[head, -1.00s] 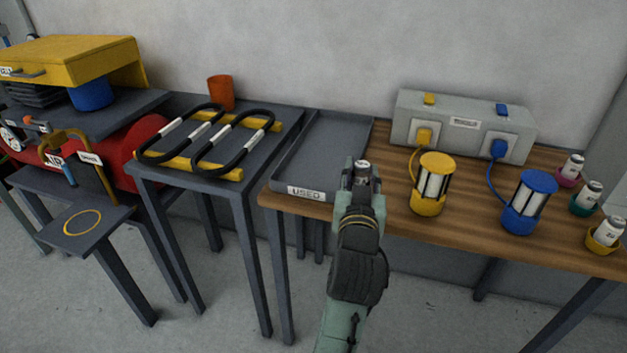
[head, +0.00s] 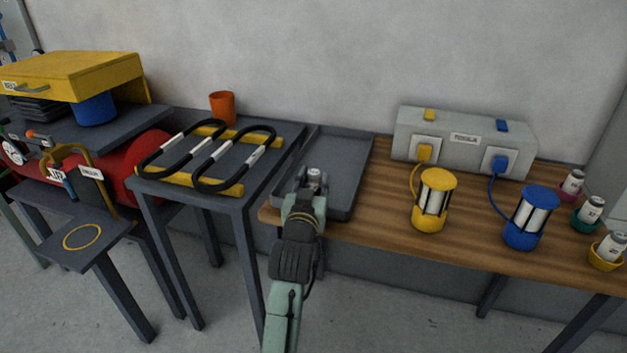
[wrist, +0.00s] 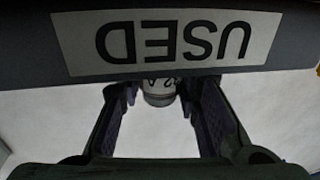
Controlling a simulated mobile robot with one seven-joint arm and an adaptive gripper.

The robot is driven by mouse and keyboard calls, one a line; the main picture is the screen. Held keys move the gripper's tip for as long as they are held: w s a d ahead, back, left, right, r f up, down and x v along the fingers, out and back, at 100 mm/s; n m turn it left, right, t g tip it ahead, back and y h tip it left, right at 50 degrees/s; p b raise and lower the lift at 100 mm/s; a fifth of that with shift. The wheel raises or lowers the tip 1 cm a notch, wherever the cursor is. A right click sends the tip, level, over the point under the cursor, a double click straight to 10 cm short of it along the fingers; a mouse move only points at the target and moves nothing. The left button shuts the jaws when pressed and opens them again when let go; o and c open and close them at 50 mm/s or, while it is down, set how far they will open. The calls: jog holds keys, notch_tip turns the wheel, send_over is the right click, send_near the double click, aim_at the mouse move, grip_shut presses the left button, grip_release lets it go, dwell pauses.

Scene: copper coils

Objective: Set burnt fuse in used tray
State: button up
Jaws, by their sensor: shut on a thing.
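My gripper (head: 313,184) is shut on a small pale cylindrical fuse (head: 314,173). The fuse also shows in the wrist view (wrist: 158,92) between the fingers, with part of a marking like "2 A" visible; the rest of it is hidden. The used tray (head: 347,160) is a grey, shallow, empty-looking tray on the left end of the wooden table. In the head view, my gripper covers its front left part. Its upside-down "USED" label (wrist: 165,40) fills the top of the wrist view. I cannot tell the fuse's height above the tray.
Yellow (head: 432,200) and blue (head: 531,217) lanterns stand right of the tray, cabled to a grey box (head: 462,140). Several fuses in coloured cups (head: 606,252) stand at the far right. A rack with black coils (head: 207,157) is on the left table.

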jog(key=shift+f, duration=0.2)
jog(key=shift+f+b, duration=0.15)
jog(key=shift+b, duration=0.15)
jog(key=o, duration=1.2)
jog(key=shift+c, duration=0.2)
jog(key=shift+r+p, duration=0.35)
jog(key=s+a+p, duration=0.2)
jog(key=s+p, duration=0.3)
jog(key=s, duration=0.7)
jog(key=shift+f, duration=0.1)
